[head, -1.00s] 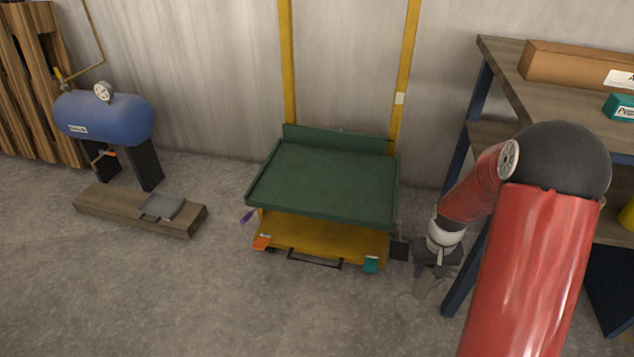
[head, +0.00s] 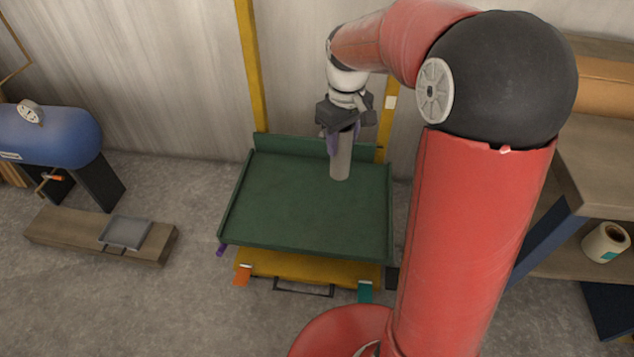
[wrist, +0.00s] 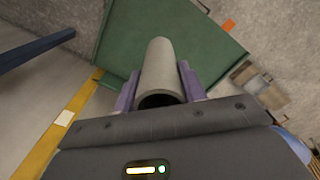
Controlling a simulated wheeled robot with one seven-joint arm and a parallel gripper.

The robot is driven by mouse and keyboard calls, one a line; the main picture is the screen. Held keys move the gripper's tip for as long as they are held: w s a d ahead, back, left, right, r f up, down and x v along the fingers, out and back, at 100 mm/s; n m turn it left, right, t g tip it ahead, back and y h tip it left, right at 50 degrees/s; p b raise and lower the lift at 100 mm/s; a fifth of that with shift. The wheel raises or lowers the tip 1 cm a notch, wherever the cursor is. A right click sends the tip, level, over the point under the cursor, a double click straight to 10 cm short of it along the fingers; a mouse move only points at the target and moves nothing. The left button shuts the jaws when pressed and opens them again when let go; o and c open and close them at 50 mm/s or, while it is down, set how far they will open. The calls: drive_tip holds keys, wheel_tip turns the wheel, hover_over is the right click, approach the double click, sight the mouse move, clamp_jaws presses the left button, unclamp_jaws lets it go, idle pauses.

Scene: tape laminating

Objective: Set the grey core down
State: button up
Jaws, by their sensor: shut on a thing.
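The grey core (head: 341,162) is a plain grey tube. My gripper (head: 342,138) is shut on it, and the core hangs upright below the fingers over the back right part of the green tray (head: 290,200). In the wrist view the core (wrist: 159,72) sits between the two purple fingers of my gripper (wrist: 160,85), its hollow end facing the camera. The green tray (wrist: 215,55) shows beyond it. I cannot tell whether the core's lower end touches the tray.
The tray rests on a yellow lift frame (head: 310,268) with orange and teal tags. A wooden plank with a grey plate (head: 126,232) and a blue tank (head: 50,138) stand left. A shelf with a pale roll (head: 606,243) stands right. The tray's left and front are bare.

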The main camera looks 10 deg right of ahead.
sight(341, 165)
wheel_tip(341, 165, down, 19)
drive_tip(key=b, duration=0.2)
drive_tip(key=shift+f, duration=0.2)
drive_tip(key=shift+s, duration=0.1)
drive_tip(key=shift+f+b, duration=0.15)
drive_tip(key=shift+b, duration=0.15)
drive_tip(key=o, duration=1)
wheel_tip(341, 165, up, 12)
drive_tip(key=shift+p, duration=0.9)
drive_tip(key=s+r+m+t, duration=0.1)
drive_tip(key=s+r+t, duration=0.1)
drive_tip(key=s+r, duration=0.2)
drive_tip(key=s+r+m+t, duration=0.1)
drive_tip(key=s+r, duration=0.4)
drive_tip(key=s, duration=0.6)
drive_tip(key=s+r+m+t, duration=0.2)
drive_tip(key=s+r+m, duration=0.1)
drive_tip(key=s, duration=0.4)
drive_tip(key=shift+s+r+t, duration=0.2)
drive_tip(key=shift+r+t, duration=0.1)
drive_tip(key=shift+r, duration=0.4)
